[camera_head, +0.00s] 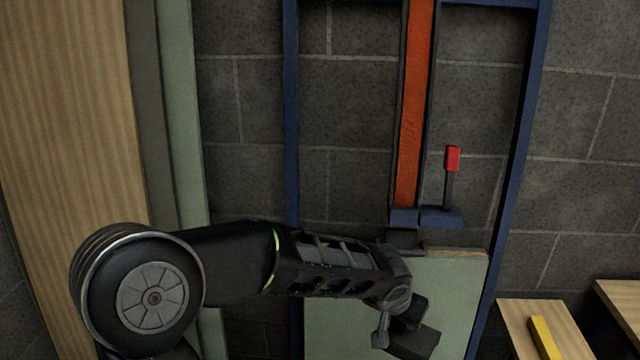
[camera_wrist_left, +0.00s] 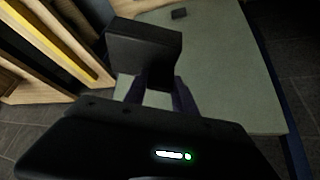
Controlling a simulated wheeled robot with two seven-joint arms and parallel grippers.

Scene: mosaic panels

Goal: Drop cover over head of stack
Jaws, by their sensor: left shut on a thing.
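My left gripper (camera_head: 398,318) reaches in from the left, low in front of a pale green panel (camera_head: 455,290). It is shut on a dark box-shaped piece (camera_head: 416,342), probably the cover. In the left wrist view, this dark piece (camera_wrist_left: 145,52) sits between the fingers (camera_wrist_left: 158,92), with the pale green panel (camera_wrist_left: 225,65) behind it. An orange strip (camera_head: 413,110) stands in a dark channel, with a blue block (camera_head: 405,216) at its lower end. I cannot tell which thing is the stack. My right gripper is not in view.
A red-tipped lever (camera_head: 452,158) stands on a blue base right of the channel. A blue frame (camera_head: 522,120) surrounds the channel and panel. Wooden blocks (camera_head: 545,318), one with a yellow strip, lie at lower right. A wooden board (camera_head: 75,130) stands at left.

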